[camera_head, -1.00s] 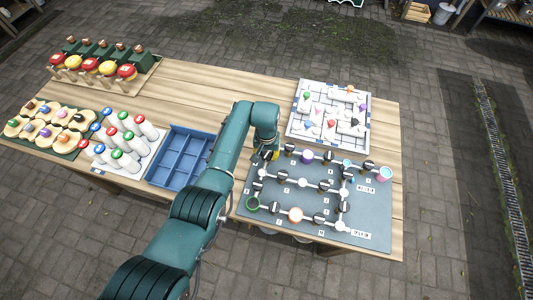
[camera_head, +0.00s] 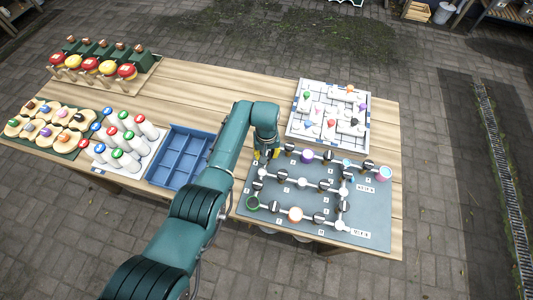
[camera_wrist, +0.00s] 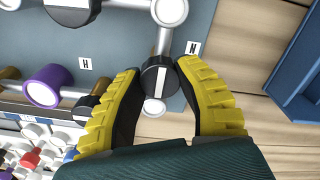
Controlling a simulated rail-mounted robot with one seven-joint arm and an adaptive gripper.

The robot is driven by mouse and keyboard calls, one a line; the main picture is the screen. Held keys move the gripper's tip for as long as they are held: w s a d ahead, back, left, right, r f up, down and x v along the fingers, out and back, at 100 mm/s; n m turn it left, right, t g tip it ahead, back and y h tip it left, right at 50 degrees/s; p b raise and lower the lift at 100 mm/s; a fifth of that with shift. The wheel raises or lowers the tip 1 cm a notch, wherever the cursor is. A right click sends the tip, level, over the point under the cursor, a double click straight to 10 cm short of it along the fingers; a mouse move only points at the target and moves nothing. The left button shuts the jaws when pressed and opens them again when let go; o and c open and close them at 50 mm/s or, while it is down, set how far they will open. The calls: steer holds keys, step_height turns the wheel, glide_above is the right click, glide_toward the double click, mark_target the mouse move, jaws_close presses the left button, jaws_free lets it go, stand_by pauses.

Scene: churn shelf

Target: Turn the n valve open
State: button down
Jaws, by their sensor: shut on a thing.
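The n valve (camera_wrist: 157,82) is a black round knob with a white stripe, on a white pipe beside the label N (camera_wrist: 193,47). In the wrist view the stripe runs roughly along the pipe. My gripper (camera_wrist: 161,72) has its two yellow fingers on either side of the knob and is shut on it. In the head view my gripper (camera_head: 267,154) is at the upper left corner of the grey pipe board (camera_head: 366,215); the knob is hidden there.
The H label (camera_wrist: 86,64) and a purple ring (camera_wrist: 44,86) sit near the knob in the wrist view. A white maze board (camera_head: 326,138) lies behind the pipe board. A blue divided tray (camera_head: 180,156) stands left of my arm.

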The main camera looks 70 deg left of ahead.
mark_target(267, 154)
steer(key=c, duration=0.6)
jaws_free()
steer(key=shift+f, duration=0.1)
step_height(267, 154, up, 12)
